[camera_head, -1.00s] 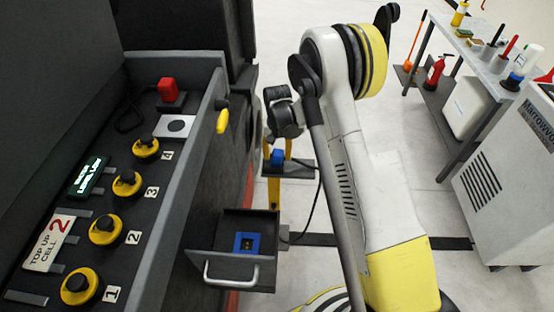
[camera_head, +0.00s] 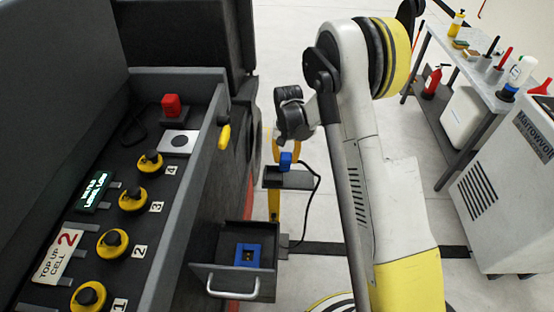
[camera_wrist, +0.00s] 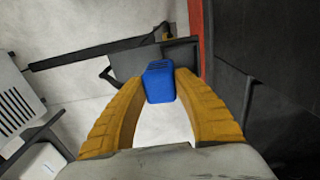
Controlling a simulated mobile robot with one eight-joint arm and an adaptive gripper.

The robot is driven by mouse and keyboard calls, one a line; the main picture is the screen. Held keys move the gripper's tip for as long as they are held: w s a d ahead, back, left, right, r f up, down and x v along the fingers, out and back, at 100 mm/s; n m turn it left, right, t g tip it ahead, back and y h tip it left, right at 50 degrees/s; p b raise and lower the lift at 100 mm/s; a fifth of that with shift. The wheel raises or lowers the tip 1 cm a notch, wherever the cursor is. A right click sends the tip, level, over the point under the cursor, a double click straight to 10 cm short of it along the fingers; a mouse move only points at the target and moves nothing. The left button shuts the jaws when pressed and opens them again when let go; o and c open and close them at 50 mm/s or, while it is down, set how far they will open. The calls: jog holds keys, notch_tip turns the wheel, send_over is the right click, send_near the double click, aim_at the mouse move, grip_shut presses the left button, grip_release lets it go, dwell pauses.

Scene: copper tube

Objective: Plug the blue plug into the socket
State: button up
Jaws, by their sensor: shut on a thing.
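The blue plug (camera_head: 285,160) is between the yellow fingers of my gripper (camera_head: 286,150), with a black cable hanging from it. The wrist view shows the plug (camera_wrist: 159,82) pinched between the tips of both fingers (camera_wrist: 160,92). My gripper is shut on it, above a small dark shelf (camera_head: 290,180) on a yellow post. The blue socket (camera_head: 247,255) sits inside an open drawer (camera_head: 262,228) below and to the left of the plug. The plug and the socket are well apart. The socket cannot be made out in the wrist view.
The drawer has a silver handle (camera_head: 233,292). A workbench (camera_head: 465,52) and a grey cabinet (camera_head: 505,200) stand at right.

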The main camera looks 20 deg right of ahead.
jog(key=s+d+r+p, duration=0.2)
jog(key=s+d+r, duration=0.2)
jog(key=d, duration=0.3)
jog(key=shift+s+r, duration=0.15)
jog(key=shift+r, duration=0.35)
jog(key=shift+d, duration=0.1)
